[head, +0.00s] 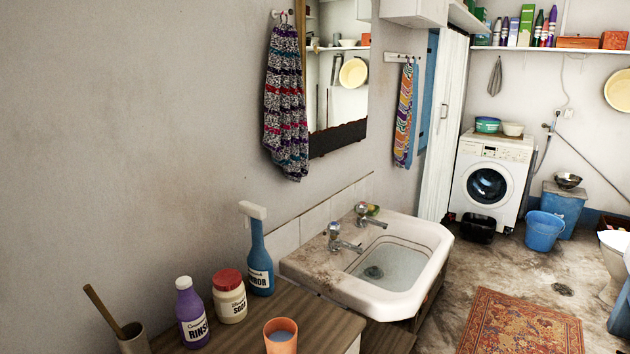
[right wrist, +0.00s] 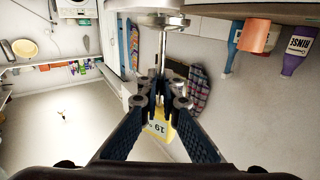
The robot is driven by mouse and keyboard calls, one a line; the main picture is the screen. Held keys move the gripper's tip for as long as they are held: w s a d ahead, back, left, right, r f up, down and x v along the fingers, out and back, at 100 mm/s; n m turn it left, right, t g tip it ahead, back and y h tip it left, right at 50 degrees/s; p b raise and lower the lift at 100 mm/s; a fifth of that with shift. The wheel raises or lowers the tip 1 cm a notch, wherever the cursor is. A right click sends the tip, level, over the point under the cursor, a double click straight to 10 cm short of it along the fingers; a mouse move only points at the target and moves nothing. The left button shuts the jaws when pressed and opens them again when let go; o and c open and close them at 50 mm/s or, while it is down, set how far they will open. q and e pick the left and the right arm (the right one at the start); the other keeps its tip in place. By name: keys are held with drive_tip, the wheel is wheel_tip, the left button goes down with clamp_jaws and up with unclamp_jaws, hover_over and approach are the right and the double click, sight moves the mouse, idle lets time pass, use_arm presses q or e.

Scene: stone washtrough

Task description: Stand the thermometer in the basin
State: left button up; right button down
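My right gripper (right wrist: 161,88) shows only in the right wrist view, where the scene is upside down. Its fingers are shut on a thin metal stem (right wrist: 162,50), which I take for the thermometer. A pale round disc (right wrist: 158,19) is at one end of the stem, and a yellow plate with figures (right wrist: 158,124) shows past the fingertips. In the head view, the white basin (head: 430,268) stands against the wall with two taps and a drain inside. No thermometer and neither gripper shows in the head view. I cannot tell how far the thermometer is from the basin.
The wooden counter (head: 330,318) beside the basin holds an orange cup (head: 281,338), a blue spray bottle (head: 259,262), a soap jar (head: 229,298) and a purple rinse bottle (head: 191,316). A washing machine (head: 490,182), a blue bucket (head: 543,232) and a patterned rug (head: 520,325) are farther right.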

drive_tip(key=w+a+r+n+y, duration=0.2)
drive_tip(key=w+a, duration=0.4)
drive_tip(key=w, duration=0.4)
drive_tip(key=w+a+r+n+y, duration=0.1)
drive_tip(key=w+a+y, duration=0.2)
drive_tip(key=w+a, duration=0.45)
drive_tip(key=w+a+r, duration=0.2)
drive_tip(key=w+r, duration=0.5)
drive_tip(key=w, duration=0.1)
drive_tip(key=w+a+r+g, duration=0.1)
drive_tip(key=w+a+r, duration=0.2)
drive_tip(key=w+r, duration=0.4)
drive_tip(key=shift+w+a+r+n+y, duration=0.25)
drive_tip(key=shift+w+n+y, duration=0.15)
drive_tip(key=shift+w, duration=0.45)
drive_tip(key=shift+f, duration=0.1)
wheel_tip(320, 180, down, 20)
drive_tip(key=shift+r, duration=0.25)
drive_tip(key=shift+f+b, duration=0.15)
drive_tip(key=shift+b, duration=0.15)
